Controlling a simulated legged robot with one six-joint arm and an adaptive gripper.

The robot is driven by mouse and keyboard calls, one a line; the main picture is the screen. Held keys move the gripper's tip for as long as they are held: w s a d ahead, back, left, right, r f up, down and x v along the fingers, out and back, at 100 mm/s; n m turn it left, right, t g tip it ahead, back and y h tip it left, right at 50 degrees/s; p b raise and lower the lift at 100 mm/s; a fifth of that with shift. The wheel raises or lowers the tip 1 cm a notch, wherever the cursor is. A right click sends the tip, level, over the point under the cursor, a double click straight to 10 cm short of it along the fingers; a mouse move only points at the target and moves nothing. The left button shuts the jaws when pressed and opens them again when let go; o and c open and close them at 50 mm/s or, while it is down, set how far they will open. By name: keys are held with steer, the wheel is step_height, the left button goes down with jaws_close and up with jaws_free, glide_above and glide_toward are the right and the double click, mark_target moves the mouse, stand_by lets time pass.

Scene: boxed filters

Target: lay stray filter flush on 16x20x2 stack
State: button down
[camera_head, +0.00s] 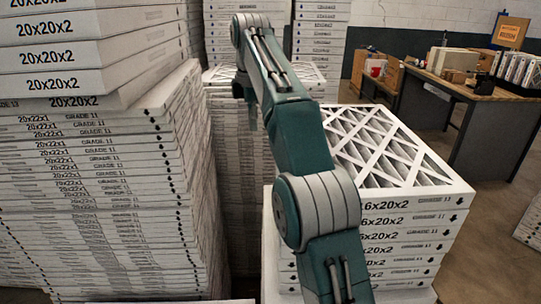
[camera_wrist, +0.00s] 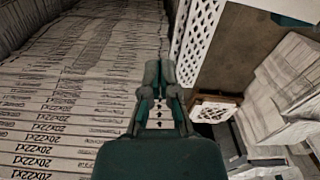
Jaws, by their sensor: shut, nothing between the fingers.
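The 16x20x2 stack (camera_head: 415,225) stands right of centre in the head view, with a white lattice filter face (camera_head: 395,150) on top. My arm hides its left part and the start of its label. My gripper (camera_wrist: 160,75) is shut and empty in the wrist view, beside a tall stack marked 20x22x1 (camera_wrist: 70,100). In the head view its end (camera_head: 249,115) hangs left of the 16x20x2 stack, partly behind my arm. A white lattice strip (camera_wrist: 197,38) shows right of the gripper. I cannot tell which filter is the stray one.
A 20x22x1 stack (camera_head: 110,190) fills the left, with overhanging 20x20x2 boxes (camera_head: 70,50) above. More stacks (camera_head: 320,40) stand behind. A small tan-framed piece (camera_wrist: 213,107) lies low right of the gripper. A workbench (camera_head: 480,95) stands at the back right; floor (camera_head: 495,215) is clear before it.

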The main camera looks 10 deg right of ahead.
steer(key=d+f, duration=0.4)
steer(key=f, duration=0.5)
steer(key=shift+f, duration=0.2)
stand_by(0.3)
steer(key=shift+a, duration=0.1)
steer(key=shift+d, duration=1)
steer(key=shift+r, duration=0.1)
